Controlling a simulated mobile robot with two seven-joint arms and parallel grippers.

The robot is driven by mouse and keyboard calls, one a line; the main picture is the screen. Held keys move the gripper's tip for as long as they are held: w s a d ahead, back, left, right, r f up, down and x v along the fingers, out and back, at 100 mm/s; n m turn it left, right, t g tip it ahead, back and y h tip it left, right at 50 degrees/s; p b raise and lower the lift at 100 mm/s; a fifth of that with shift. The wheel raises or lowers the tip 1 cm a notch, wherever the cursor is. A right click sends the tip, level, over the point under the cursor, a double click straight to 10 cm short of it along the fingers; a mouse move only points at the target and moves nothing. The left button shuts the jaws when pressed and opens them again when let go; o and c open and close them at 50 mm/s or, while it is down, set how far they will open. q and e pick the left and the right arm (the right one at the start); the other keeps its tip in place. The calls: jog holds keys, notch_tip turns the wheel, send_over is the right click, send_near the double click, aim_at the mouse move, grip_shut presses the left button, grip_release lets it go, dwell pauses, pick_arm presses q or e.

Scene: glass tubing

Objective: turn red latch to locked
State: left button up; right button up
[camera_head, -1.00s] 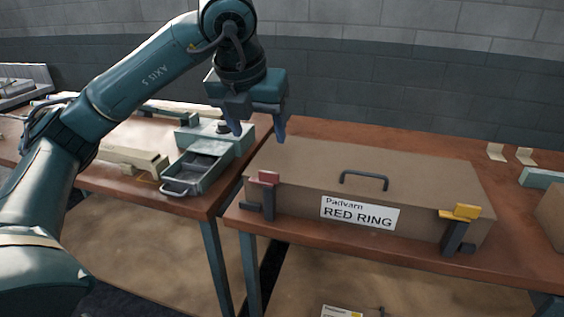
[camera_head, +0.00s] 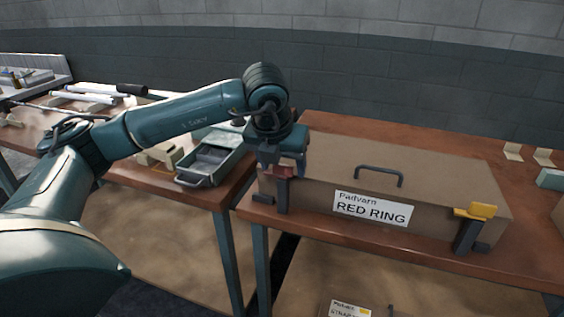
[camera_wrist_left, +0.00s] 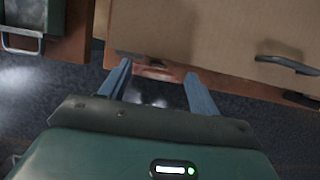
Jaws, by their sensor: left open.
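The brown case (camera_head: 430,172) labelled Padvarn RED RING sits on the right table. Its red latch (camera_head: 279,172) is at the front left corner, partly hidden by my left gripper (camera_head: 284,170). A yellow latch (camera_head: 476,212) is at the front right. In the left wrist view, my open left gripper (camera_wrist_left: 162,82) points down, with the red latch (camera_wrist_left: 158,71) just beyond and between its fingertips. I cannot tell whether the fingers touch it. My right gripper is not in view.
A dark handle (camera_head: 380,173) stands on the case lid. A green-grey open drawer unit (camera_head: 207,165) stands on the left table, close beside my left wrist. A gap separates the two tables. The front right table edge is clear between the latches.

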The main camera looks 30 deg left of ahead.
pick_arm(q)
jog(key=c, duration=1)
jog(key=shift+m+b, duration=0.3)
jog(key=shift+b, duration=0.05)
jog(key=m+h+b, duration=0.1)
jog(key=m, duration=0.1)
jog(key=shift+a+f+m+b, duration=0.1)
jog(key=shift+a+m+b, duration=0.05)
jog(key=shift+m+b, duration=0.25)
jog(key=m+h, duration=0.2)
jog(key=m, duration=0.2)
jog(key=shift+w+a+m, duration=0.1)
jog(key=shift+m, duration=0.2)
jog(key=m, duration=0.1)
jog(key=m+g+h, duration=0.1)
jog(key=m, duration=0.1)
jog(key=m+p, duration=0.1)
jog(key=m, duration=0.1)
jog(key=shift+w+a+r+h, duration=0.1)
jog(key=shift+r+h, duration=0.15)
jog(key=shift+h, duration=0.15)
jog(key=shift+w+m+g+h+p, duration=0.15)
jog(key=shift+m+g+p, duration=0.3)
jog(key=shift+m, duration=0.8)
jog(key=shift+s+m+g+h+p, duration=0.15)
jog(key=shift+m+g+p, duration=0.3)
jog(key=shift+m, duration=0.8)
jog(key=shift+w, duration=0.1)
